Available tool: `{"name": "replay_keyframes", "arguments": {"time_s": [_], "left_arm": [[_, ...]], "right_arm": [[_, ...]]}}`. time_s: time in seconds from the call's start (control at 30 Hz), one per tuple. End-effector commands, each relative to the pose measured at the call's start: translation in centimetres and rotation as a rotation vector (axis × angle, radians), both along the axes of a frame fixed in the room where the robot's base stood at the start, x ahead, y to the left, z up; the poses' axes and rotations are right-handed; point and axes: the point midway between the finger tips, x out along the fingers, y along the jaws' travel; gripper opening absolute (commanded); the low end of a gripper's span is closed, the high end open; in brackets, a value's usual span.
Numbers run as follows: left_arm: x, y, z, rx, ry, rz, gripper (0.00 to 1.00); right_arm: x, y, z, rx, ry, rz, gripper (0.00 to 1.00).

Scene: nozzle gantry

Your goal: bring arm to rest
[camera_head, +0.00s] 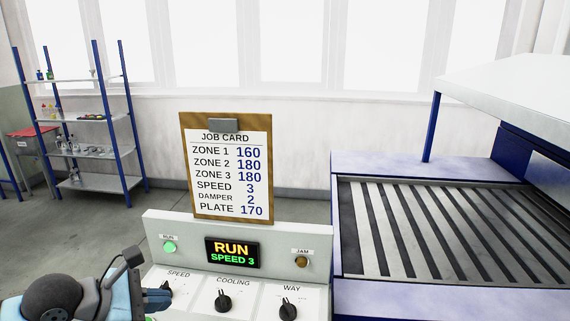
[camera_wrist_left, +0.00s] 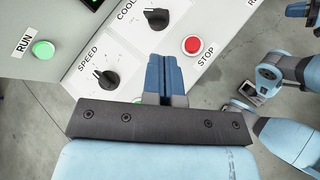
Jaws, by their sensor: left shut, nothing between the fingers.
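My left gripper (camera_head: 157,301) is at the lower left of the head view, beside the SPEED knob (camera_head: 166,288) of the control panel. In the left wrist view its blue fingers (camera_wrist_left: 166,76) are shut together with nothing between them. They appear over the panel face, between the SPEED knob (camera_wrist_left: 107,79) and the red STOP button (camera_wrist_left: 193,44). I cannot tell whether the fingers touch the panel. Pale blue and dark links of my other arm (camera_wrist_left: 290,140) show at the right of the wrist view; I cannot make out its gripper there.
The panel has a lit green RUN lamp (camera_head: 170,247), a display (camera_head: 232,253) reading RUN SPEED 3, a COOLING knob (camera_head: 223,301) and a WAY knob (camera_head: 288,309). A job card (camera_head: 228,170) stands behind it. A slatted conveyor bed (camera_head: 430,230) is right; a shelf (camera_head: 90,152) is back left.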

Motion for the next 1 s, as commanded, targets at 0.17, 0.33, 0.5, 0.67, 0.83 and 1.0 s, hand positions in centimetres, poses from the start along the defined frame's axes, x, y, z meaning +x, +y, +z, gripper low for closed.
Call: {"name": "replay_keyframes", "arguments": {"time_s": [0.17,0.33,0.5,0.67,0.83,1.0], "left_arm": [[-3.3,-6.4,4.6,-0.771,0.131,0.001,0.00],[-3.4,-4.4,8.5,-1.523,0.297,0.214,0.00],[-2.9,1.8,5.2,-2.186,0.482,0.652,0.00],[-5.4,5.8,-3.7,-2.631,0.653,1.271,0.00],[-10.1,5.8,-11.0,2.312,-0.644,-1.544,0.00],[-14.3,4.5,-15.0,1.952,-0.598,-1.620,0.00]], "right_arm": [[0.1,0.0,0.1,0.001,-0.003,0.000,0.00],[0.1,0.0,0.1,0.001,-0.003,0.000,0.00],[0.1,0.0,0.0,0.001,-0.002,0.000,0.00],[0.1,0.0,0.0,0.001,-0.002,-0.001,0.00],[0.1,0.0,0.0,0.001,-0.001,-0.001,0.00],[0.1,0.0,0.0,0.001,-0.001,-0.001,0.00]]}}
